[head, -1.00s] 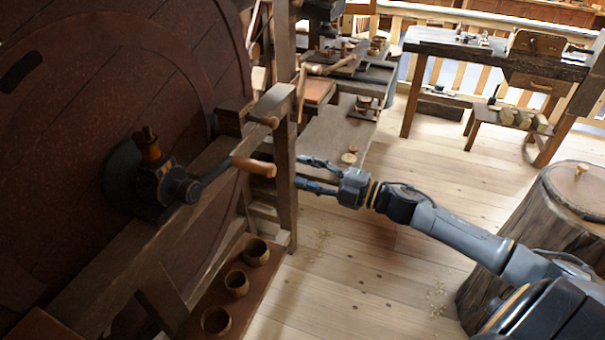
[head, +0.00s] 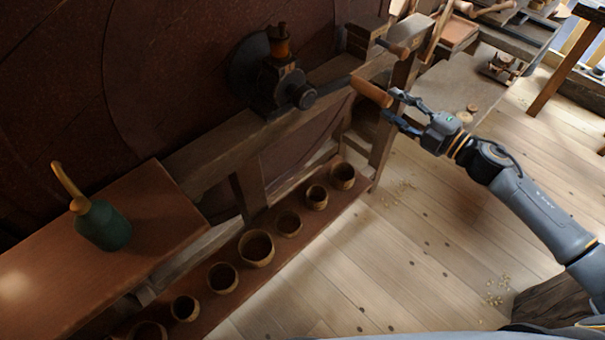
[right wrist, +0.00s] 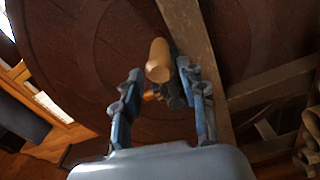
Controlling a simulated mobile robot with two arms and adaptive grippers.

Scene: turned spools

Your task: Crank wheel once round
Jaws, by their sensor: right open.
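The large dark red-brown wheel (head: 180,70) fills the back left in the head view and the background of the right wrist view (right wrist: 110,60). Its dark hub (head: 285,85) sits on a wooden beam, and a crank arm runs right from it to a tan wooden crank handle (head: 371,91). My right gripper (head: 391,104) is open at the free end of this handle. In the right wrist view, the handle (right wrist: 158,60) points at the camera between the tips of my open right gripper (right wrist: 160,75). Contact cannot be told. My left gripper is not in view.
Several turned cups (head: 256,248) line a low shelf. A green oil can (head: 103,226) stands on the left bench.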

